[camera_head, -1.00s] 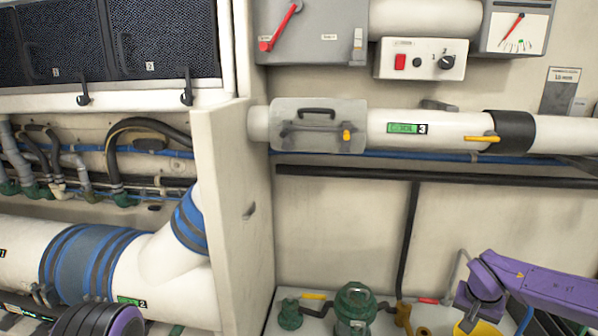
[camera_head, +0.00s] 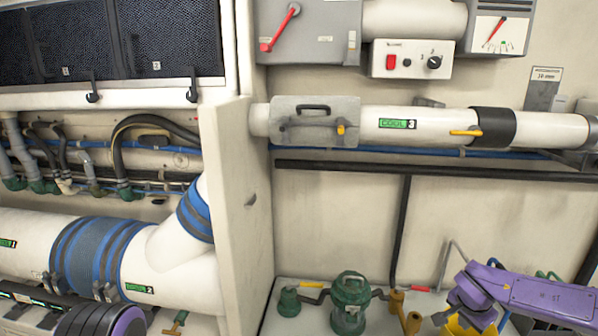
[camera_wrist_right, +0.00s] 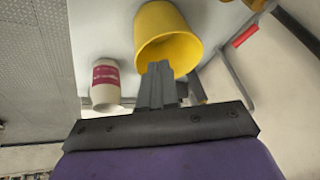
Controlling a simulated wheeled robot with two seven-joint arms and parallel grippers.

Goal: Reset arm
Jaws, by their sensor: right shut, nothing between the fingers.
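My right arm, purple, comes in from the right in the head view, with its wrist low over the bench at the bottom right. In the right wrist view my right gripper (camera_wrist_right: 157,75) is shut, its grey fingers together with nothing between them. The fingertips overlap the near rim of a yellow cup (camera_wrist_right: 168,25); I cannot tell whether they touch it. In the head view the yellow cup (camera_head: 458,326) is partly hidden by my wrist. My left gripper is not in view.
A green pump-like housing (camera_head: 350,303) and brass fittings (camera_head: 397,303) stand left of my right wrist. A white container with a red label (camera_wrist_right: 106,82) is near the cup. A white pipe (camera_head: 440,127) crosses the wall above. A pale partition (camera_head: 240,200) stands left.

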